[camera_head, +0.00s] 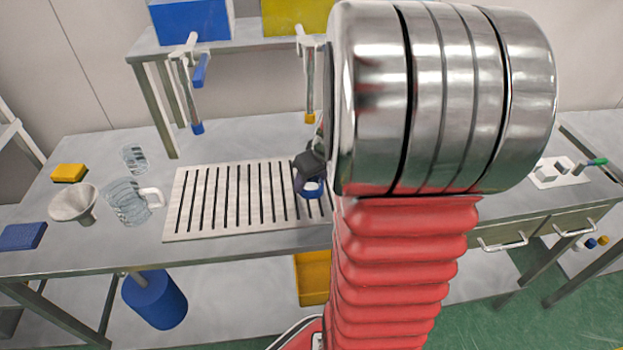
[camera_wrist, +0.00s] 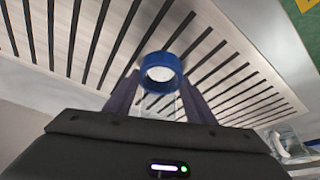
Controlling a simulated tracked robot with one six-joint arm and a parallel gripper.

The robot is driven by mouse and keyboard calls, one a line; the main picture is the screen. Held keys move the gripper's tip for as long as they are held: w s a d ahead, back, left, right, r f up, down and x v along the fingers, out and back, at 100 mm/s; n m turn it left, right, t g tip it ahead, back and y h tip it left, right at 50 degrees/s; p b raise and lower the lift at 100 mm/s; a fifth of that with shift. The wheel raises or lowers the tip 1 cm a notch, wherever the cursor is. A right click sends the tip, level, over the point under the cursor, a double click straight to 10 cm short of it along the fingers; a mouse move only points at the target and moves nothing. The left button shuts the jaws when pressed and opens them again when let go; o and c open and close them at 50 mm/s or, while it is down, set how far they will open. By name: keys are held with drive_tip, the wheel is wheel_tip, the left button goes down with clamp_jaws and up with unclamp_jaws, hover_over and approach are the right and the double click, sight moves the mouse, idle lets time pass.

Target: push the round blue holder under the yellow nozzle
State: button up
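The round blue holder (camera_head: 313,188) is a small open ring standing on the slotted pale board, near the right part that shows. The yellow nozzle (camera_head: 310,118) hangs above and behind it from a metal stand. My gripper (camera_head: 311,166), dark, is right at the holder, partly hidden behind my arm. In the wrist view the blue holder (camera_wrist: 162,70) sits between the two finger ends of my gripper (camera_wrist: 161,82). The fingers stand apart, one on each side of it. I cannot tell whether they press on it. Something clear shows between the fingers below the ring.
The slotted board (camera_head: 170,222) lies on a grey table. A blue nozzle (camera_head: 197,128) hangs further left. A funnel (camera_head: 74,204), a clear jug (camera_head: 126,203), a glass (camera_head: 134,158) and a yellow sponge (camera_head: 69,173) stand at the left. My arm hides the board's right end.

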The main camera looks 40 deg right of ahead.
drive_tip(key=c, duration=0.5)
drive_tip(key=shift+o, duration=0.2)
drive_tip(key=shift+w+d, duration=0.95)
drive_tip(key=shift+w, duration=0.1)
drive_tip(key=o, duration=1.1)
drive_tip(key=v, duration=1.3)
drive_tip(key=shift+s+a+r, duration=0.1)
drive_tip(key=shift+s+r, duration=0.1)
drive_tip(key=shift+r, duration=0.15)
drive_tip(key=shift+s, duration=0.1)
